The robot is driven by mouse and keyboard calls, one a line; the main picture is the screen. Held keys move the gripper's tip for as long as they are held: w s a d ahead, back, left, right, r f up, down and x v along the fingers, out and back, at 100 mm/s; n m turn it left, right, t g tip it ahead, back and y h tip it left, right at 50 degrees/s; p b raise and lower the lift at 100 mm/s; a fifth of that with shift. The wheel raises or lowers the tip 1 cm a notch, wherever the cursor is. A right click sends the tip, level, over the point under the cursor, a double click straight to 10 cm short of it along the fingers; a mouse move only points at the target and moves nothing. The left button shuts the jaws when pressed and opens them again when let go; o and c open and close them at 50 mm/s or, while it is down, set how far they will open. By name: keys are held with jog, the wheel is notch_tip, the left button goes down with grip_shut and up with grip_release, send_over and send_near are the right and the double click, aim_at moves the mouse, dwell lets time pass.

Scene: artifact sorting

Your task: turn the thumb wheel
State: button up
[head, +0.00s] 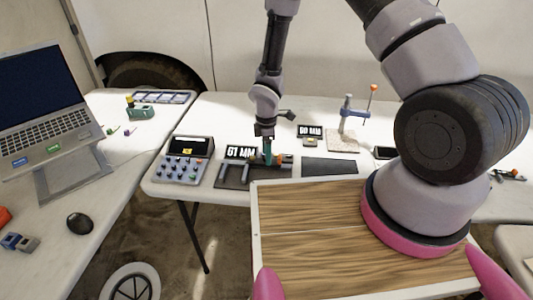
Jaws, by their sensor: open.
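My gripper (265,136) points down over the measuring device on the middle table. Its fingertips are small and partly merge with the device, and I see nothing clearly held in them. The device has a dark base (231,180), a display (240,152) that seems to read 61 MM, and a teal upright part (267,152) right below my gripper. A small orange part (279,159) sits just right of the teal part. I cannot make out for certain which part is the thumb wheel; it may be hidden at the gripper.
A control box (173,171) with knobs stands left of the device. Behind right are a 60 MM sign (309,130) and a stand (346,120) with an orange-tipped lever. A dark mat (329,168) lies right. A laptop (52,128) and mouse (80,223) are on the left table.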

notch_tip(320, 180, up, 11)
jog(key=shift+f, duration=0.15)
dwell(0.4)
jog(key=d+r+m+t, duration=0.1)
jog(key=d+r+m, duration=0.3)
jog(key=r, duration=0.5)
jog(key=s+d+r+m+t, duration=0.1)
jog(key=d+r+m, duration=0.35)
jog(key=r, duration=0.35)
jog(key=d+r+m+t, duration=0.1)
jog(key=d+r+m, duration=0.35)
jog(key=r, duration=0.45)
jog(key=s+d+r+m+t+y, duration=0.1)
jog(key=s+d+r+m+t, duration=0.1)
jog(key=s+r+m, duration=0.3)
jog(key=s+d+r+m+t+y, duration=0.1)
jog(key=s+d+r+m, duration=0.3)
jog(key=s+r, duration=0.5)
jog(key=shift+s+m+t, duration=0.55)
jog(key=shift+m+t, duration=0.05)
jog(key=shift+m, duration=0.2)
